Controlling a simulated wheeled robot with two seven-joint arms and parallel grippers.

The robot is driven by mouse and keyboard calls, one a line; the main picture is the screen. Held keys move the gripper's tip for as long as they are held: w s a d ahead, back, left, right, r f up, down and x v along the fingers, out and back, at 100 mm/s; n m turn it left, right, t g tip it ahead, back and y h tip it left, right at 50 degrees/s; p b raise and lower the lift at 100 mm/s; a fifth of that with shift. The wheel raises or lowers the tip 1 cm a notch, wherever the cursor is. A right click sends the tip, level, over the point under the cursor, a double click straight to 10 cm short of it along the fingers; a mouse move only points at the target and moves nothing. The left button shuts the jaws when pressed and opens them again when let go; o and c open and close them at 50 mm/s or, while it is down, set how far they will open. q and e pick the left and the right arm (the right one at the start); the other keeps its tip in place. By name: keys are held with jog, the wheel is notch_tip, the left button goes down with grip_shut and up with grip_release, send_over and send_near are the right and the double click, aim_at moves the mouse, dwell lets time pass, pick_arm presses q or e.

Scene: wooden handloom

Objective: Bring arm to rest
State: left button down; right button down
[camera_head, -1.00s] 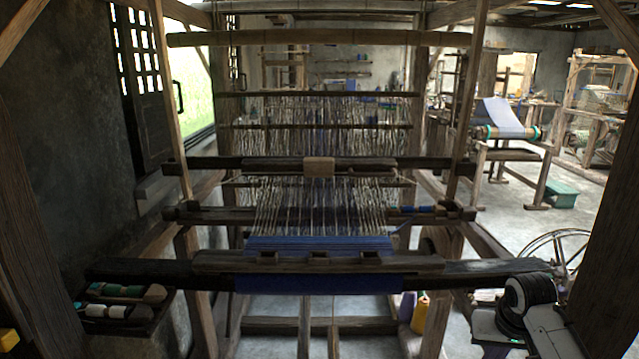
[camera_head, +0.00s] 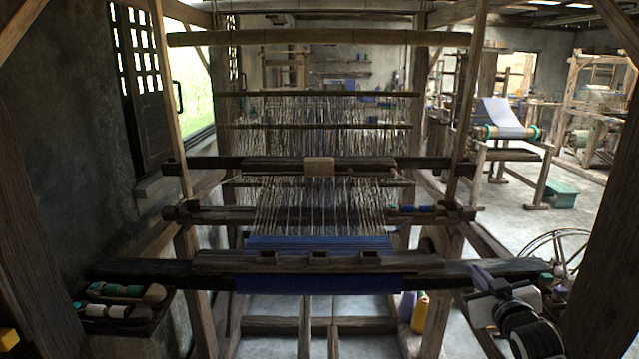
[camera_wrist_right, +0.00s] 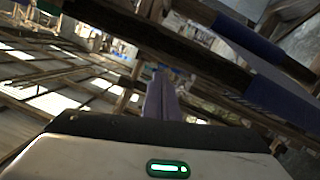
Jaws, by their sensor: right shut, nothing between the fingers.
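My right arm comes in at the lower right of the head view. Its gripper (camera_head: 480,274) has slim purple-grey fingers and stands at the right end of the loom's dark front beam (camera_head: 500,270). The fingers also show in the right wrist view (camera_wrist_right: 160,92), close together with nothing between them. Whether the gripper touches the beam I cannot tell. The wooden loom (camera_head: 318,262) fills the middle, with blue cloth (camera_head: 318,245) and pale warp threads behind it. My left gripper is not in view.
A dark tray (camera_head: 115,325) with several shuttles stands at the lower left. A yellow cone (camera_head: 420,312) and a purple one (camera_head: 406,306) stand under the loom's right side. A spoked wheel (camera_head: 556,250) is behind my right arm. Bare floor (camera_head: 510,217) lies further back right.

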jog(key=s+a+f+g+y, duration=0.1)
jog(key=s+a+f, duration=0.25)
jog(key=f, duration=0.25)
jog(key=s+a+f+g, duration=0.1)
jog(key=s+a+f, duration=0.1)
jog(key=s+f, duration=0.4)
jog(key=s+a+f+g+y, duration=0.1)
jog(key=s+a+f, duration=0.3)
jog(key=s, duration=0.6)
jog(key=s+a+f+g+y, duration=0.1)
jog(key=s+a+f+g, duration=0.1)
jog(key=s+a+f, duration=0.2)
jog(key=s+a+f+g, duration=0.2)
jog(key=s+f, duration=0.7)
jog(key=s, duration=0.9)
jog(key=a, duration=0.2)
jog(key=shift+a+f+y, duration=0.3)
jog(key=shift+f+y, duration=0.05)
jog(key=shift+y, duration=0.05)
